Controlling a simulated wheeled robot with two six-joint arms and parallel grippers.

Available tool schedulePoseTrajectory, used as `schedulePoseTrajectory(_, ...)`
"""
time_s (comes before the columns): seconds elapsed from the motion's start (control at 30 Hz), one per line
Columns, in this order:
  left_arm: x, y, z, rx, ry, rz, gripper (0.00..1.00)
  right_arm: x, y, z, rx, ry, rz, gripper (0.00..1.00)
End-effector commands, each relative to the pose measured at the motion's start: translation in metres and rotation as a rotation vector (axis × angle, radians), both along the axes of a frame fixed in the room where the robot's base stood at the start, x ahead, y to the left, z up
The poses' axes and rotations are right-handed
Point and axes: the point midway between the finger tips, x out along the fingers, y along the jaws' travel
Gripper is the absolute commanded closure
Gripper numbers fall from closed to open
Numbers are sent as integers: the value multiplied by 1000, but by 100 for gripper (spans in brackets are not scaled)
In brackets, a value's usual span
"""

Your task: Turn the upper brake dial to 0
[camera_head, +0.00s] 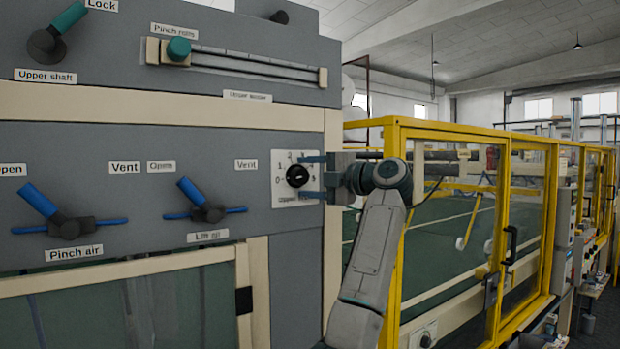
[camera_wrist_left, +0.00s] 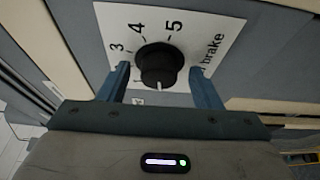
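The upper brake dial is a black round knob (camera_head: 295,173) on a white numbered plate (camera_head: 279,194) on the grey panel. A 0 shows left of the knob in the head view. The wrist view shows the knob (camera_wrist_left: 159,63) with 3, 4 and 5 on the plate (camera_wrist_left: 190,45) and a white mark on its near edge; I cannot tell which number it marks. My left gripper (camera_head: 303,177) is open, one finger on each side of the knob. In the wrist view, small gaps show between the fingers (camera_wrist_left: 160,82) and the knob. My right gripper is out of view.
Levers for pinch air (camera_head: 65,223) and lift roll (camera_head: 208,211) stick out left of the dial. A slider with a green knob (camera_head: 178,48) is above. A yellow-framed enclosure (camera_head: 398,230) stands right, behind my left arm.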

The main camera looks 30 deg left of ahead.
Motion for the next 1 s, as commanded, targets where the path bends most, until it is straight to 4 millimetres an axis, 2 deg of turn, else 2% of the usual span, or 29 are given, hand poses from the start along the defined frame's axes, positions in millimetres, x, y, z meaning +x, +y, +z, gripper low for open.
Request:
schedulePoseTrajectory(0.23, 0, -1, 0, 1, 0, 0, 42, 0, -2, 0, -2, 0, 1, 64)
schedulePoseTrajectory(0.33, 0, -8, -1, 1, 0, -1, 42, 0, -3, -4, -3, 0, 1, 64)
schedulePoseTrajectory(0.47, 0, -29, -3, 1, 0, -4, 42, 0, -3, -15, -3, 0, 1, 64)
schedulePoseTrajectory(0.7, 1, -78, -2, 0, 1, -3, 42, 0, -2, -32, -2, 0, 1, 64)
schedulePoseTrajectory(0.83, 1, -96, -1, 0, 1, -3, 42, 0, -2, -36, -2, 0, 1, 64)
schedulePoseTrajectory(1.0, 0, -107, 0, 0, 0, 0, 42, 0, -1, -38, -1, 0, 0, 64)
